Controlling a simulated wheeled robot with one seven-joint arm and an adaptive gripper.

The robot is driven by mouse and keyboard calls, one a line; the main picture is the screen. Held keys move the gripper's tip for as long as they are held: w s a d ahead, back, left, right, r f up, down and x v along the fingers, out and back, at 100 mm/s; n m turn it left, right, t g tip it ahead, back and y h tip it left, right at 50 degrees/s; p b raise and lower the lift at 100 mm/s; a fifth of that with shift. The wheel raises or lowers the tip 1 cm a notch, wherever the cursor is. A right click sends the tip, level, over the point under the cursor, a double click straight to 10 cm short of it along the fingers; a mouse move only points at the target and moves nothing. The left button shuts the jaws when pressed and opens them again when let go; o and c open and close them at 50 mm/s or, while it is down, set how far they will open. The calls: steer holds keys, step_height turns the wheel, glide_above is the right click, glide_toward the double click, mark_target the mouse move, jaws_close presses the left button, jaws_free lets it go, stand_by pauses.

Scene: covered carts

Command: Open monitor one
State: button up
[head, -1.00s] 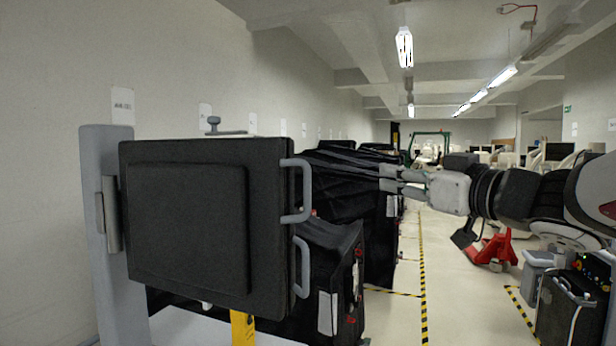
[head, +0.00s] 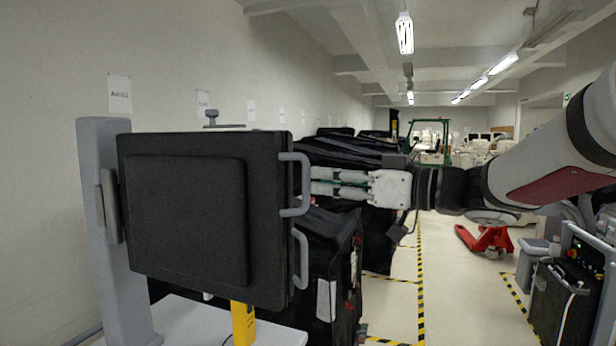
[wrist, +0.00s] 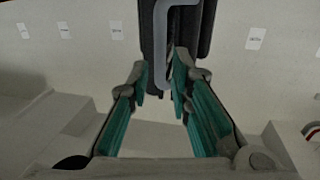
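The monitor is a dark panel (head: 190,215) on a grey upright stand (head: 105,225), shown from its back. Two grey loop handles stick out from its right edge, an upper handle (head: 300,158) and a lower handle (head: 301,262). My gripper (head: 313,181) is at the right of the upper handle, pointing left at it. In the wrist view, my gripper (wrist: 161,78) has its teal-padded fingers apart, with a grey handle (wrist: 161,45) in line with the gap. I cannot tell whether the handle is between the fingertips or just beyond them.
Black-covered carts (head: 330,270) stand behind the monitor, along the wall. A yellow object (head: 243,322) is below the panel on a white surface (head: 185,322). A red pallet jack (head: 487,240) stands right. The taped aisle floor (head: 445,290) is clear.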

mark_target(306, 178)
steer(key=shift+x, duration=2.6)
steer(key=shift+d, duration=0.1)
jaws_close()
